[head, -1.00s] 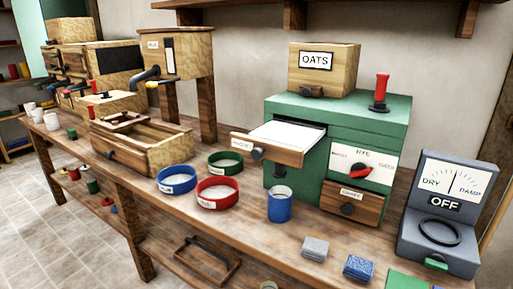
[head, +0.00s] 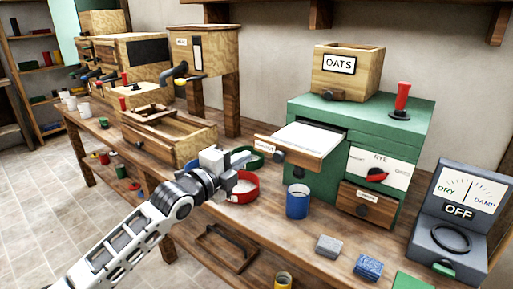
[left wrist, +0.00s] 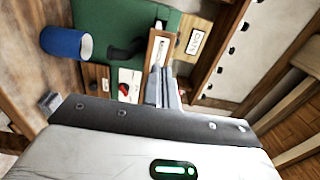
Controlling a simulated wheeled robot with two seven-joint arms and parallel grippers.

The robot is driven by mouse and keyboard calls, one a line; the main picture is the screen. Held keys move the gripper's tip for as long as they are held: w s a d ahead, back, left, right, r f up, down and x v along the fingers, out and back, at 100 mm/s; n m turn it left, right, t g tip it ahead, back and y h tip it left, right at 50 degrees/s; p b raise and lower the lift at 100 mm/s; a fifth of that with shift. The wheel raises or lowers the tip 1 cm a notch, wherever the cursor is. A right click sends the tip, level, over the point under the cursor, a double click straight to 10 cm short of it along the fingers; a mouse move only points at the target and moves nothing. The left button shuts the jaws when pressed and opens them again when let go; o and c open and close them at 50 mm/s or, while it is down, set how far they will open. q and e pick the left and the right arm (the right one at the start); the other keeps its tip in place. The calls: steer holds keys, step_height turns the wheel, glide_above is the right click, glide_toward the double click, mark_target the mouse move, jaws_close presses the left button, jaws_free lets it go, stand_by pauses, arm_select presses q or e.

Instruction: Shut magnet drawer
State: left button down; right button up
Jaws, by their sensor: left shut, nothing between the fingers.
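The magnet drawer (head: 294,151) is the upper wooden-fronted drawer of the green mill (head: 395,118). It stands pulled out, with a pale flat top, a small label and a dark knob. My left gripper (head: 247,160) is shut and empty, to the left of the drawer front and apart from it, above the bench by the red and green rings. In the left wrist view the shut fingertips (left wrist: 163,70) point toward the green mill (left wrist: 100,18) and overlap a wooden front there. The gap in depth is hard to judge. My right gripper is not in view.
A blue cup (head: 297,201) stands below the open drawer. An OATS box (head: 348,72) sits on the mill. A grey meter (head: 455,215) stands to the right.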

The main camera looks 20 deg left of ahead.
mark_target(263, 146)
arm_select(q)
steer(key=x, duration=0.5)
steer(key=shift+w+d+p, duration=0.15)
steer(key=shift+w+p, duration=0.15)
steer(key=shift+p, duration=0.05)
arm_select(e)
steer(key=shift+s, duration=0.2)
